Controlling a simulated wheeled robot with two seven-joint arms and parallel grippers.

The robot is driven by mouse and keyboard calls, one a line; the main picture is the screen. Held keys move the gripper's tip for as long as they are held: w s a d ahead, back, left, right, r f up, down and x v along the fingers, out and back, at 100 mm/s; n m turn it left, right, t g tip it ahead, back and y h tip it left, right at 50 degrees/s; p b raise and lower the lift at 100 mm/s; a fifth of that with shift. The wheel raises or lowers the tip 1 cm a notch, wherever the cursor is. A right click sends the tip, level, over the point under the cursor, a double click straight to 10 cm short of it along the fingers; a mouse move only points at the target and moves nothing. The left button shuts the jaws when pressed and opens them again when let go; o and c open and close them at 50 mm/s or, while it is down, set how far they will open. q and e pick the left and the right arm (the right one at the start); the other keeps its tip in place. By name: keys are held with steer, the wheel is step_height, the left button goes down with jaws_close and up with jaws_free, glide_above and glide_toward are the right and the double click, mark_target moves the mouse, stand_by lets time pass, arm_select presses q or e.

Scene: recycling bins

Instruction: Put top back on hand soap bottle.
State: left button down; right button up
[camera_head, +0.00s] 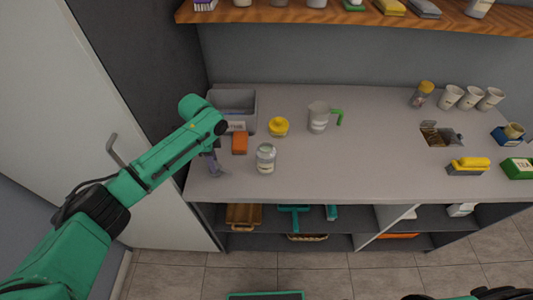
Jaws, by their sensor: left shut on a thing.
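A clear and whitish bottle (266,158), which looks like the hand soap bottle, stands upright on the grey counter near its front left. My left gripper (213,160) reaches down at the counter's left end, to the left of the bottle and apart from it. It is shut on a small greyish-purple thing (216,171), probably the bottle's top; it is too small to be sure. My right gripper is not in view; only a dark part of my right arm shows at the bottom right.
An orange box (240,143) and a grey bin (236,108) stand close by my left gripper. A yellow-topped container (279,127) and a whitish pitcher (318,117) stand behind the bottle. Counter right of the bottle is clear up to a square hole (440,136).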

arm_select(q)
step_height(320, 180, up, 3)
steer(key=p, duration=0.3)
steer(key=shift+r, duration=1.25)
